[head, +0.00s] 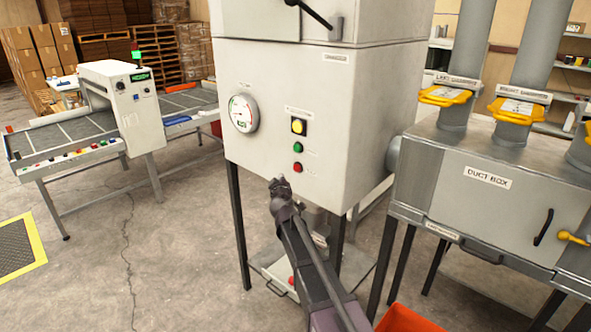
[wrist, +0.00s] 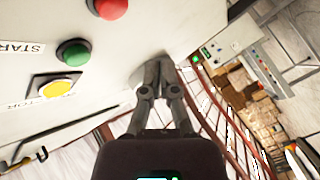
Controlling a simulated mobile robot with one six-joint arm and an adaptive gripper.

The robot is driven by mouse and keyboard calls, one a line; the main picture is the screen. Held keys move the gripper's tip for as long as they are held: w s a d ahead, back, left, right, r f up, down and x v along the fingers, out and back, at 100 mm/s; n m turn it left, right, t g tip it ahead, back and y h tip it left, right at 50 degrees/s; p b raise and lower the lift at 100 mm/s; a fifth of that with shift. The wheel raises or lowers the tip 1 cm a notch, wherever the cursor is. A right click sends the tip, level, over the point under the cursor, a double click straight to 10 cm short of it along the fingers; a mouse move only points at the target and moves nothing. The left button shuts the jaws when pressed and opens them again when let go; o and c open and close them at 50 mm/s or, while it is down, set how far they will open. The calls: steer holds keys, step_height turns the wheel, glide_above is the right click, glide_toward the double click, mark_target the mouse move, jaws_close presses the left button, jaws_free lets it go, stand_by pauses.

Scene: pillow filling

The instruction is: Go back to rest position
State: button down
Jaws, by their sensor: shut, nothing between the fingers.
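My gripper (head: 277,186) is raised in front of the white machine cabinet (head: 262,165), just left of and below its red button (head: 298,167). In the wrist view my gripper (wrist: 160,62) has its two fingers together, with nothing between them. The wrist view looks sideways along the panel, with the red button (wrist: 108,8), green button (wrist: 72,52) and yellow button (wrist: 56,88) at the upper left. The fingertips are near the panel's lower edge; I cannot tell whether they touch it.
A grey duct box (head: 470,200) on legs stands at the right, with an orange bin (head: 405,320) below. A conveyor (head: 75,140) with a scanner unit stands at the left. A yellow-edged mat (head: 18,248) lies on the floor. Open floor (head: 150,265) lies at the front left.

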steer(key=s+d+f+m+g+h, duration=0.3)
steer(key=s+d+f+m+g, duration=0.15)
steer(key=s+d, duration=0.4)
steer(key=s+d+f+m+g+h, duration=0.2)
steer(key=s+d+f+m+g, duration=0.2)
steer(key=s+d+f, duration=0.4)
steer(key=s+f+g+y, duration=0.2)
steer(key=s+g, duration=0.2)
steer(key=s, duration=0.6)
steer(key=s+f+m+g+y, duration=0.1)
steer(key=s+g, duration=0.3)
steer(key=s, duration=0.7)
steer(key=shift+d+f+g+y, duration=0.2)
steer(key=shift+f+g+y, duration=0.15)
steer(key=shift+f+y, duration=0.5)
